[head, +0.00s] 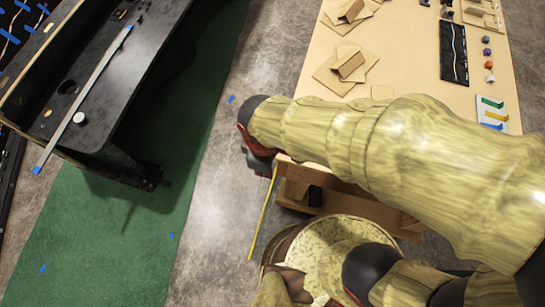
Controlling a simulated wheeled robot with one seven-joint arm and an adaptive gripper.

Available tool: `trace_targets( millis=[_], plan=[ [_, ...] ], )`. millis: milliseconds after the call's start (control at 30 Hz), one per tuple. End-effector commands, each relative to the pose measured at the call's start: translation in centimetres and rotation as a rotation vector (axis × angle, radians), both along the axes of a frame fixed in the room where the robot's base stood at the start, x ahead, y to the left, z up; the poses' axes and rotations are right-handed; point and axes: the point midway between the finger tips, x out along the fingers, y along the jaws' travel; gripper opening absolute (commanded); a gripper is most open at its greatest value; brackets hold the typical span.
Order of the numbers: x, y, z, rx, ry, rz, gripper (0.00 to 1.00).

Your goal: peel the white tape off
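A long pale strip, which looks like the white tape (88,92), runs diagonally along the black console (125,85) at the upper left. It lies flat as far as I can see, with a small blue piece at each end. A small white round knob (79,117) is next to its lower half. My gripper (258,162) is at the end of my sleeved arm, dark with red parts, beside the table's left corner. It is well to the right of the console and apart from the tape. Its fingers are too small and hidden to show whether they are open.
A wooden table (405,80) with cardboard pieces (347,67), a black panel (453,52) and small coloured items stands at the right. A thin yellow strip (263,212) slants below my gripper. Green carpet (95,245) and bare concrete floor (222,215) lie between console and table.

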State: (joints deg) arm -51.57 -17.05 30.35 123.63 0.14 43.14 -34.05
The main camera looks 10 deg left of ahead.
Motion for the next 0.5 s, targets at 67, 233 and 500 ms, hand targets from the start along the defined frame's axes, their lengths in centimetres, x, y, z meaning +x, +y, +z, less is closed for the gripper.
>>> trace_targets(
  millis=[67, 233, 500],
  plan=[
    [-0.4, 0.1, 0.4, 0.0, 0.0, 0.001, 0.0],
    [-0.6, 0.2, 1.4, 0.0, 0.0, 0.0, 0.0],
    [-0.5, 0.2, 3.1, 0.001, 0.0, 0.0, 0.0]
  ],
)
